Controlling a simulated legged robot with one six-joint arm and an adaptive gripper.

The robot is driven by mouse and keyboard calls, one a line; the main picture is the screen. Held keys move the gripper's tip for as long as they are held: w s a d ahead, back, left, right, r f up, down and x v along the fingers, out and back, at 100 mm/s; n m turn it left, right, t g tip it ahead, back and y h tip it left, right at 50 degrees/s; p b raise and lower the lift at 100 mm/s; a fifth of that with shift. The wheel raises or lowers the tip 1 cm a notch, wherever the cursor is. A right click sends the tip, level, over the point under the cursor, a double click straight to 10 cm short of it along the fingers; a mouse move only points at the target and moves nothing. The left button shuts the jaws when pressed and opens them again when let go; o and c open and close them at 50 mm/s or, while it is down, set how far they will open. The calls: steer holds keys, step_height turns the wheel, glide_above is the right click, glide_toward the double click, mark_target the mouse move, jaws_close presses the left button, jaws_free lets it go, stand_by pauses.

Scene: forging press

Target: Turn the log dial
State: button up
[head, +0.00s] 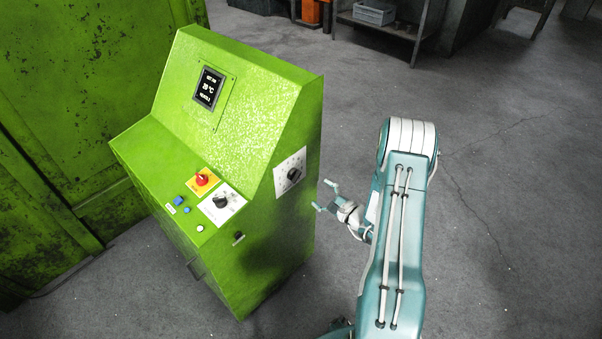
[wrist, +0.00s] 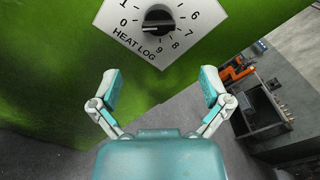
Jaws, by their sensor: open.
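The log dial (head: 294,175) is a black knob on a white plate on the right side of the green console (head: 258,90). In the wrist view the dial (wrist: 158,22) sits at the top centre, with numbers around it and "HEAT LOG" on its plate (wrist: 150,54). A white mark on the knob points toward the left, near 0. My gripper (head: 325,196) is open and empty, to the right of the console side and apart from the dial. In the wrist view its two fingers (wrist: 160,88) are spread below the dial, one on each side.
The console's sloped top carries a red knob (head: 202,180) on a yellow plate, another black dial (head: 221,201) and blue buttons. Its screen (head: 209,88) is lit. A metal shelf (head: 385,28) stands far behind.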

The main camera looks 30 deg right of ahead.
mark_target(298, 178)
steer(key=w+a, duration=0.1)
steer(key=w, duration=0.1)
steer(key=w+a, duration=0.2)
steer(key=shift+w+a, duration=0.1)
steer(key=shift+w, duration=0.15)
steer(key=w, duration=0.4)
steer(key=shift+w+d, duration=0.15)
steer(key=shift+d, duration=0.05)
steer(key=shift+w+a, duration=0.15)
steer(key=shift+a, duration=0.55)
steer(key=shift+d, duration=0.1)
steer(key=c, duration=1)
steer(key=shift+d, duration=0.2)
steer(key=shift+c, duration=0.8)
